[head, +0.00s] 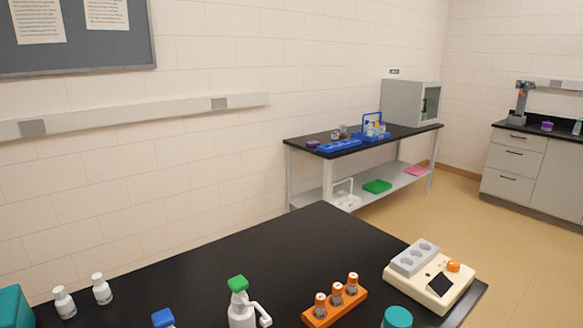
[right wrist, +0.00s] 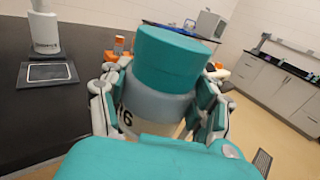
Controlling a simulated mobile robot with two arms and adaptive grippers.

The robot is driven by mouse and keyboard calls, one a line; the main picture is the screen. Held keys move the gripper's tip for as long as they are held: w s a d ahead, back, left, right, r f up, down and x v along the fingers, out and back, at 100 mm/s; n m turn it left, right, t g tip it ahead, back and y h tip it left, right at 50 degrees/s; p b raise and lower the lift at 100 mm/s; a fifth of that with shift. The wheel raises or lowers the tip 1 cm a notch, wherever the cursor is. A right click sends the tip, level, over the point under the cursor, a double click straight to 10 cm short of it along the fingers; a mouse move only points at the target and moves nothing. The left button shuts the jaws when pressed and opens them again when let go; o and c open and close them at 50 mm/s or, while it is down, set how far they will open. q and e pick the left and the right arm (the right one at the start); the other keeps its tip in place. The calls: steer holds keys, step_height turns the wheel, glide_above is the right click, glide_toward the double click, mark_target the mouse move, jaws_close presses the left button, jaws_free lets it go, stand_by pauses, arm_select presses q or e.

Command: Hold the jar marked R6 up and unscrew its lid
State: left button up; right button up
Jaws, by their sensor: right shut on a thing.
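The jar (right wrist: 150,122) has a pale body, a grey collar and a wide teal lid (right wrist: 168,62). Its dark marking is partly hidden by a finger; a 6 shows at its end. My right gripper (right wrist: 160,110) is shut on the jar's body, a finger on each side below the lid. The jar stands upright or nearly so in the grip, with the lid on and clear of the fingers. In the head view the teal lid (head: 397,317) shows at the bottom edge; the rest is cut off.
The black bench holds an orange rack (head: 335,308) of vials, a cream device (head: 432,277), a green-capped bottle (head: 241,308), a blue-capped bottle (head: 164,318) and two small white bottles. The bench's middle is clear.

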steer(key=o, duration=0.6)
steer(key=c, duration=1.1)
